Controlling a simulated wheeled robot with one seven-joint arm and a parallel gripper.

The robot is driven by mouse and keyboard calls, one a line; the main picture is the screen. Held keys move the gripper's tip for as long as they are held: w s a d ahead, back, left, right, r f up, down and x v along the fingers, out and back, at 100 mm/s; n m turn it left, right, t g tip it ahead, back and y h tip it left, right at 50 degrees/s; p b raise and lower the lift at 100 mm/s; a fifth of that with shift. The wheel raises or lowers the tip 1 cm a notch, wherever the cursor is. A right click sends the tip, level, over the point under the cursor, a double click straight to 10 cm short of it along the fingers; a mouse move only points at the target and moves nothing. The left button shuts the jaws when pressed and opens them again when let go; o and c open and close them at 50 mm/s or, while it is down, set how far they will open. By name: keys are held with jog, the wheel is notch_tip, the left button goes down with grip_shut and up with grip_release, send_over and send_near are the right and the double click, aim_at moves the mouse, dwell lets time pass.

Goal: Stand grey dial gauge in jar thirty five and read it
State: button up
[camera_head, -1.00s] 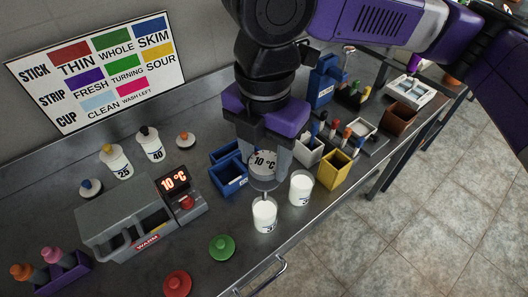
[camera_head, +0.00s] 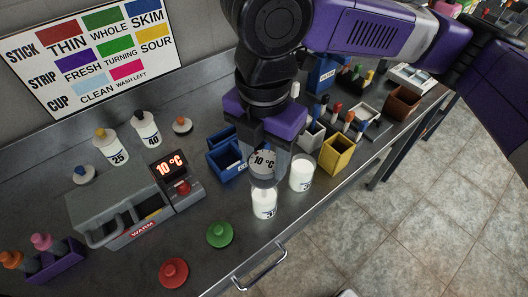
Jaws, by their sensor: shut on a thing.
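My gripper (camera_head: 266,168) points down over the bench and is shut on the grey dial gauge (camera_head: 263,163), whose round face reads 10 °C. The gauge is just above an open white jar (camera_head: 264,204) near the bench's front edge. Its label is partly legible, starting with a 3. I cannot tell whether the gauge's stem is inside the jar's mouth. A second open white jar (camera_head: 301,173) stands to the right, its number unclear.
A grey warmer (camera_head: 122,208) with a 10 °C display (camera_head: 168,169) stands left. Capped jars 25 (camera_head: 113,149) and 40 (camera_head: 147,130) stand behind. Blue bins (camera_head: 226,160) and a yellow bin (camera_head: 336,154) flank my gripper. Green (camera_head: 219,234) and red (camera_head: 173,272) lids lie in front.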

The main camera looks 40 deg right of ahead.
jog(key=shift+f+b, duration=1.8)
jog(key=shift+f, duration=1.2)
jog(key=o, duration=1.5)
jog(key=shift+c, duration=0.2)
jog(key=shift+r, duration=3.85)
